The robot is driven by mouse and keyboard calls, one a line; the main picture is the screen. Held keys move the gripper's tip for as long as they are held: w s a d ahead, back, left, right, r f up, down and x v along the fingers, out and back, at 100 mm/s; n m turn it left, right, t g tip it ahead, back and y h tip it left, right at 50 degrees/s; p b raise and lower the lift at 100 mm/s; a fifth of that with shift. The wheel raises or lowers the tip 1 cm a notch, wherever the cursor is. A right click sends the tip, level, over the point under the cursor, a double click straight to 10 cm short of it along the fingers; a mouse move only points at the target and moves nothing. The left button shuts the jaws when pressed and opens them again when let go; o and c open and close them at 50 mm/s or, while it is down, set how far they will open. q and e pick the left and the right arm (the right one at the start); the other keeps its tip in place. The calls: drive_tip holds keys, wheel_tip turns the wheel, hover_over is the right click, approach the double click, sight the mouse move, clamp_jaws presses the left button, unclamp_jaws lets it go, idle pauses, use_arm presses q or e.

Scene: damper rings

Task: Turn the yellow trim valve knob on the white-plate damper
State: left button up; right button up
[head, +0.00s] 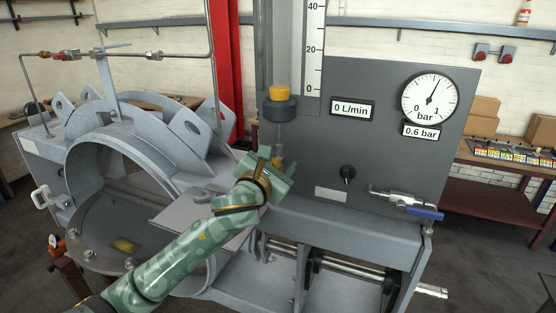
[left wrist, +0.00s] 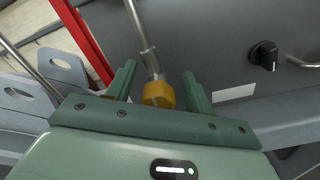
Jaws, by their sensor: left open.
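The yellow knob (left wrist: 158,95) sits at the end of a metal stem in the left wrist view, between the two green fingers of my left gripper (left wrist: 157,90). The fingers are apart, with gaps on both sides of the knob. In the head view my left gripper (head: 272,165) is below a dark fitting with a yellow cap (head: 280,92), and the yellow knob (head: 277,162) is mostly hidden by the gripper. A blank white plate (head: 331,194) is on the grey panel to the right. My right gripper is not in view.
The grey panel (head: 380,130) carries a black knob (head: 347,172), a gauge (head: 430,98) reading about 0.6 bar, a 0 L/min display (head: 351,109) and a blue-handled valve (head: 410,207). A large grey ring housing (head: 90,155) stands at the left. A red post (head: 226,60) is behind.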

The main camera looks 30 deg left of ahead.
use_arm(q)
drive_tip(key=shift+s, duration=0.1)
drive_tip(key=shift+s+p, duration=0.55)
drive_tip(key=shift+s, duration=0.35)
drive_tip(key=s+p, duration=0.3)
drive_tip(key=s, duration=0.3)
drive_tip(key=shift+d, duration=0.15)
idle(0.4)
